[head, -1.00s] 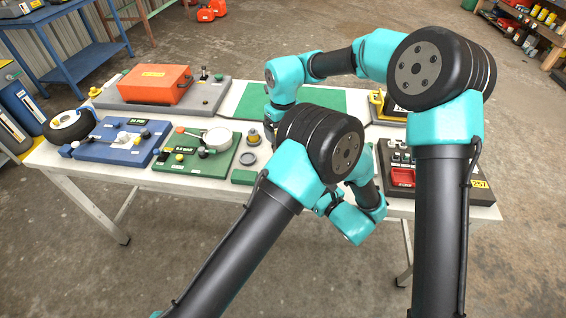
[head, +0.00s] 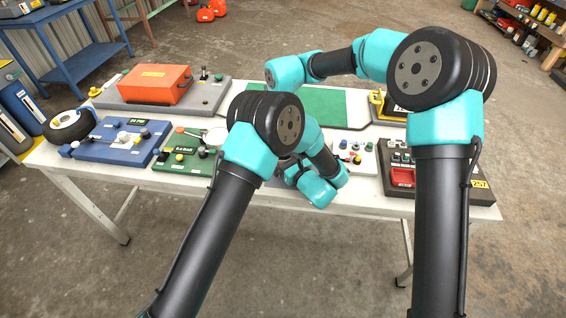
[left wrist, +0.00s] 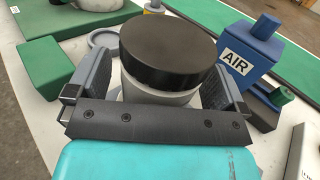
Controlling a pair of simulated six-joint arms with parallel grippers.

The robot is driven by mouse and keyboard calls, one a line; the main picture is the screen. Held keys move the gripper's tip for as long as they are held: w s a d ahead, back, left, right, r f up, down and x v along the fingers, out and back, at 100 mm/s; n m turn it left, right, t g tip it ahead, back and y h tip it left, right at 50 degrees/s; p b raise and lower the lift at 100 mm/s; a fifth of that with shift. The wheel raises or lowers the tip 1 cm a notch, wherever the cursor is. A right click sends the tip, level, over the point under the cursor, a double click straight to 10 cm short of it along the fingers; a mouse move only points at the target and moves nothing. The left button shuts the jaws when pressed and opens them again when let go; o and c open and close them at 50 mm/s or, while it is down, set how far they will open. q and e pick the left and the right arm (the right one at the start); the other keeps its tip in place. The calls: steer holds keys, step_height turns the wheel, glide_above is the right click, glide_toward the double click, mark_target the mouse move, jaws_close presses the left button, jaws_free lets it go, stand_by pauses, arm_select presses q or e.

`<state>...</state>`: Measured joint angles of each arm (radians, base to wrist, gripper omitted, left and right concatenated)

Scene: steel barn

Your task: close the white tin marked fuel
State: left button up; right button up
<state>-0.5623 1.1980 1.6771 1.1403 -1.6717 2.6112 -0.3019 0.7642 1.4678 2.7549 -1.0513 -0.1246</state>
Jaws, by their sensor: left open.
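In the left wrist view, a round body, pale grey to white (left wrist: 155,95), with a wide black disc-shaped top (left wrist: 170,48), stands between the fingers of my left gripper (left wrist: 162,64). The fingers are open, one on each side of it. No lettering shows on this side, so I cannot tell whether it is the tin marked fuel. The black top sits over the body; how tightly it is seated cannot be told. In the head view my left arm covers that spot and hides the left gripper. My right gripper is hidden behind my arms.
A blue container marked AIR (left wrist: 250,55) stands to the right in the left wrist view. A green block (left wrist: 45,62) and a grey ring (left wrist: 104,38) lie at left. In the head view, a white board with coloured knobs (head: 345,165) lies right of my left arm.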

arm_select(q)
steer(key=shift+w+a, duration=0.15)
steer(key=shift+w, duration=0.05)
steer(key=c, duration=1.5)
steer(key=shift+c, duration=1.6)
arm_select(e)
steer(key=n, duration=0.4)
steer(key=shift+r, duration=0.1)
steer(key=n, duration=0.9)
steer(key=shift+r, duration=0.1)
steer(key=n, duration=0.5)
